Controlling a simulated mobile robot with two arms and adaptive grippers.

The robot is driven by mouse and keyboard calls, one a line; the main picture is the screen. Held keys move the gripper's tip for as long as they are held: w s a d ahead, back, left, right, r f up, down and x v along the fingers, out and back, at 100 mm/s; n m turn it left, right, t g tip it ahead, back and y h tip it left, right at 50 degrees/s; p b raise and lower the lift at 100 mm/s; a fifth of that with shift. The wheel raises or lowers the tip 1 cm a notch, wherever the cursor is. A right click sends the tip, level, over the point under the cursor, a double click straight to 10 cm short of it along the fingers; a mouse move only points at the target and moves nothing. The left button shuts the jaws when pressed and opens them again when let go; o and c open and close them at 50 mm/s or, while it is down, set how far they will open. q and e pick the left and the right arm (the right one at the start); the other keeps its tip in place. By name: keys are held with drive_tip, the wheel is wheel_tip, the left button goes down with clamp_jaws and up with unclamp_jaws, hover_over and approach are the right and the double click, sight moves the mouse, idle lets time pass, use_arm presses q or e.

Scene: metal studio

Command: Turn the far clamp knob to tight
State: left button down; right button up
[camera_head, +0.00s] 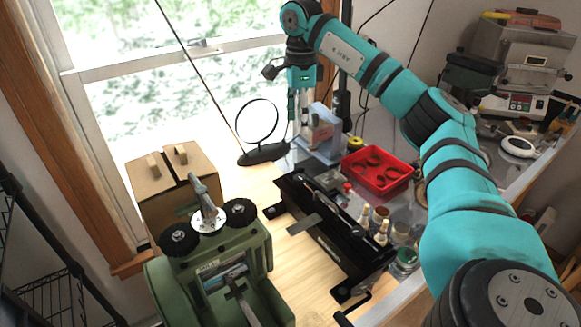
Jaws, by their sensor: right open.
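A green machine (210,262) stands at the lower left. Two round black knobs sit on its top: one at the left (179,238), and one at the right (241,212) that is slightly farther back. Between them is a white dial (208,219) with a grey lever (203,196) standing up from it. I cannot read any tight mark on the knobs. My right gripper (301,116) hangs down at the back of the table, open, well beyond the knobs and beside a blue-grey device. Its fingertips are small and hard to make out. My left gripper is out of view.
A ring on a black stand (260,153), the blue-grey device (322,140) and a red tray (377,170) stand farther back. A long black fixture (332,235) lies right of the green machine. A cardboard box (172,185) is behind it. Small bottles (381,232) crowd the right.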

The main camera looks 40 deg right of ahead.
drive_tip(key=p, duration=0.1)
hover_over(299, 177)
wheel_tip(299, 177, down, 5)
wheel_tip(299, 177, down, 10)
drive_tip(key=shift+f+p, duration=0.25)
drive_tip(key=shift+p, duration=1)
drive_tip(key=shift+f, duration=0.5)
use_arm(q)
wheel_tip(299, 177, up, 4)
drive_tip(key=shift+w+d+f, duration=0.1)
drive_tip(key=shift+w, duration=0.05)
use_arm(e)
clamp_jaws()
